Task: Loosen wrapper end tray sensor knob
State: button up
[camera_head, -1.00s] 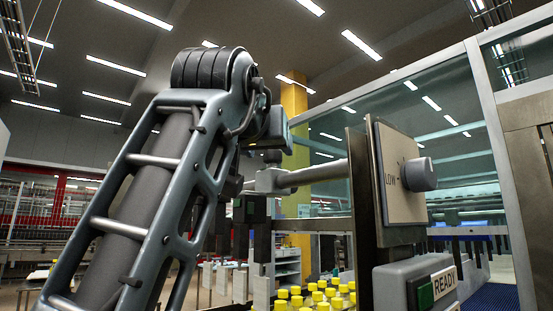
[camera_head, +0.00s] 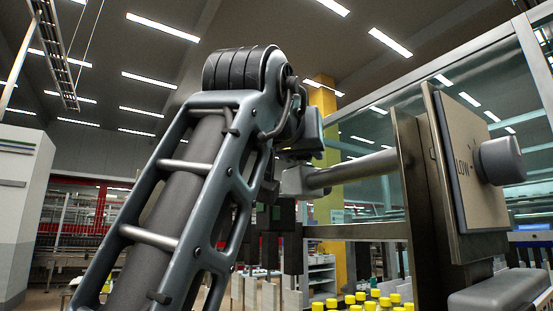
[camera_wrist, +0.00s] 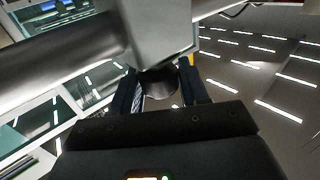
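A grey pipe (camera_head: 350,170) ends in a grey clamp block (camera_head: 297,180). In the wrist view the block (camera_wrist: 160,30) fills the top centre, with a dark round knob (camera_wrist: 160,82) under it. My gripper (camera_wrist: 160,80) points upward, with one dark finger on each side of this knob. I cannot tell whether both fingers press on it. In the head view my arm hides the knob and most of the gripper. A larger grey knob (camera_head: 503,160) stands out from a beige "LOW" panel (camera_head: 470,150) at the right.
A dark metal upright (camera_head: 415,190) carries the panel, with a glazed frame (camera_head: 370,125) behind. A grey box (camera_head: 500,290) sits below the panel. Several yellow-capped containers (camera_head: 365,300) stand low behind. A pale cabinet (camera_head: 25,210) is at the far left.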

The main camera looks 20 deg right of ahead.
jog(key=c, duration=0.5)
jog(key=shift+o, duration=0.2)
jog(key=shift+n+t+y, duration=0.3)
jog(key=shift+y, duration=0.1)
jog(key=n+t+y+b, duration=0.1)
jog(key=n+t+y, duration=0.1)
jog(key=y, duration=0.1)
jog(key=shift+s+d+n, duration=0.1)
jog(key=shift+n, duration=0.2)
jog(key=shift+n+t+y+b, duration=0.6)
jog(key=shift+n+y, duration=0.8)
jog(key=shift+y, duration=0.9)
jog(key=o, duration=0.9)
jog(key=shift+c, duration=0.2)
jog(key=shift+o, duration=0.5)
